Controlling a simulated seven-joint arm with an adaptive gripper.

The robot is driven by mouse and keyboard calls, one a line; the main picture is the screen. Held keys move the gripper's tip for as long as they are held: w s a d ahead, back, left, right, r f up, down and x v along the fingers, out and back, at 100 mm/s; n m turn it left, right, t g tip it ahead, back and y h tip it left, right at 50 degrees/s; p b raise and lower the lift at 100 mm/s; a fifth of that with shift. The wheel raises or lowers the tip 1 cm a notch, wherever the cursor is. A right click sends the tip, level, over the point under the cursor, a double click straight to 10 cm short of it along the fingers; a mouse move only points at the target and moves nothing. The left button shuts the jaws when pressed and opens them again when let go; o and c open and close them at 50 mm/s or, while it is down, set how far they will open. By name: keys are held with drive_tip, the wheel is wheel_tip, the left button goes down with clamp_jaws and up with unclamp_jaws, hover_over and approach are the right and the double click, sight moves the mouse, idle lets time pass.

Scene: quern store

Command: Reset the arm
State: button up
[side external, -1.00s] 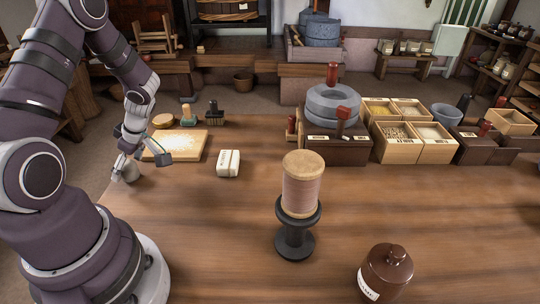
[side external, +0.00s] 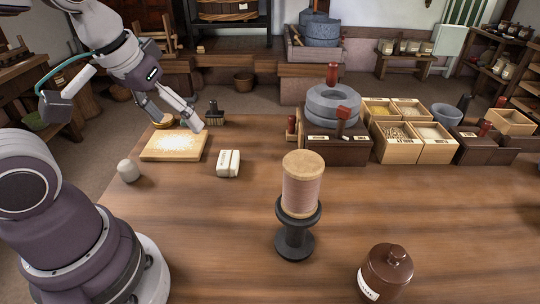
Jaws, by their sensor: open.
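My gripper (side external: 182,124) is at the back left of the table, near the far edge of a pale wooden board (side external: 150,155). Its two fingers are spread apart and nothing shows between them. They hide part of the brushes behind the board. I cannot tell whether a fingertip touches the board. A small pale rounded object (side external: 128,171) stands on the table at the front left of the board, clear of my gripper.
A white block (side external: 228,163) lies right of the board. A spool (side external: 302,185) on a black stand (side external: 295,240) and a brown lidded jar (side external: 386,272) stand in front. A stone quern (side external: 332,104) and wooden bins (side external: 436,150) stand behind. The front left-centre is clear.

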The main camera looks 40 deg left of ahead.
drive_tip(key=d+m, duration=0.2)
drive_tip(key=s+d+m+t+h, duration=0.1)
drive_tip(key=m, duration=0.1)
drive_tip(key=shift+s+r, duration=0.1)
drive_tip(key=shift+r, duration=0.3)
drive_tip(key=shift+a, duration=0.1)
idle(0.7)
